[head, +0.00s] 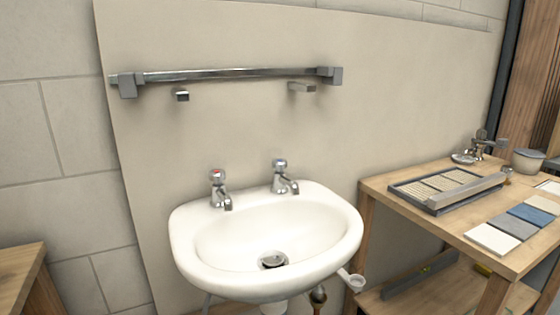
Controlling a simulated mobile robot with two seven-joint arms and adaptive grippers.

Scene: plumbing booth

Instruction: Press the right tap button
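A white washbasin (210,240) is fixed to a beige panel, with two chrome taps on its back rim. The right tap (284,180) has a round push button (280,163) on top, and its spout points down over the bowl. The left tap (219,192) stands beside it, with a red mark on its button. Nothing touches either tap. Neither of my grippers shows in the head view.
A chrome towel rail (230,73) and two small hooks are above the basin. A wooden table (400,205) at the right holds a framed tray (447,190), tile samples (493,238), a tap and a pot. A wooden surface (18,280) is at lower left. Space before the basin looks clear.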

